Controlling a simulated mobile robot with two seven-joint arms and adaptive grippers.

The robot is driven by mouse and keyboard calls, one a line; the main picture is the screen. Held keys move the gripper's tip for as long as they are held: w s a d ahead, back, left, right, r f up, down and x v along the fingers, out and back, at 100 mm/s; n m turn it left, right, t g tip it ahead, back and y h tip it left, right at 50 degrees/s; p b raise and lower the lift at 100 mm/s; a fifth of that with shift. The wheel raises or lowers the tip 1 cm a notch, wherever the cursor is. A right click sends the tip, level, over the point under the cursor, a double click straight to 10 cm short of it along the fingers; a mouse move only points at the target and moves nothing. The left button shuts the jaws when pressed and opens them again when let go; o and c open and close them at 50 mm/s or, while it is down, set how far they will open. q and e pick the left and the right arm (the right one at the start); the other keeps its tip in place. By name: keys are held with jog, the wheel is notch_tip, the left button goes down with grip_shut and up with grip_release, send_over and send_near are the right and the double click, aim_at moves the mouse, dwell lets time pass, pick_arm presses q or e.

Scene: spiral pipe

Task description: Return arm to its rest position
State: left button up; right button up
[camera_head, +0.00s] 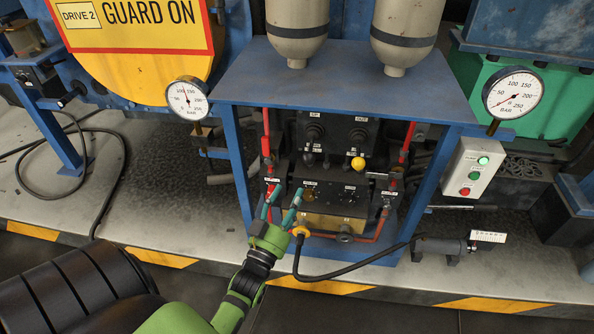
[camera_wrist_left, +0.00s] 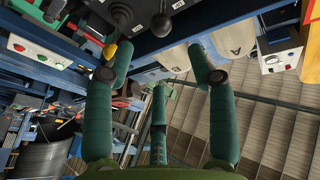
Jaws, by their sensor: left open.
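My left gripper (camera_head: 283,204) is open, with its teal fingers pointing up toward the lower left part of the valve panel (camera_head: 338,195) under the blue stand. In the left wrist view its fingers (camera_wrist_left: 160,65) are spread and nothing is between them. My green left arm (camera_head: 205,318) reaches in from the bottom left. I cannot tell from the head view whether the fingers touch the panel. My right gripper is not in view.
A blue stand (camera_head: 340,85) carries two pale cylinders. A yellow-fitted black hose (camera_head: 350,262) runs low beside my gripper. A control box (camera_head: 474,168) and gauge (camera_head: 513,93) are at right; another gauge (camera_head: 187,98) is at left. Floor at left is partly clear.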

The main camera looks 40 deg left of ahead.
pick_arm(q)
jog(key=shift+f, duration=0.1)
jog(key=s+d+f+m+g+h+p, duration=0.15)
jog(key=s+d+f+g, duration=0.3)
jog(key=f, duration=0.85)
jog(key=s+d+f+g+h+p, duration=0.1)
jog(key=s+d+f+g+h, duration=0.25)
jog(key=f, duration=0.95)
jog(key=s+f+g+p, duration=0.1)
jog(key=s+f+g, duration=0.3)
jog(key=s, duration=0.5)
jog(key=s+d+f+m+g+p, duration=0.1)
jog(key=s+f+g, duration=0.2)
jog(key=s+f, duration=0.3)
jog(key=s+d+f+g+p, duration=0.1)
jog(key=s+f+g, duration=0.3)
jog(key=s, duration=1)
jog(key=shift+f+g+y, duration=0.3)
jog(key=shift+f, duration=0.15)
jog(key=shift+m, duration=0.25)
jog(key=c, duration=0.4)
jog(key=shift+o, duration=0.2)
jog(key=shift+s, duration=0.15)
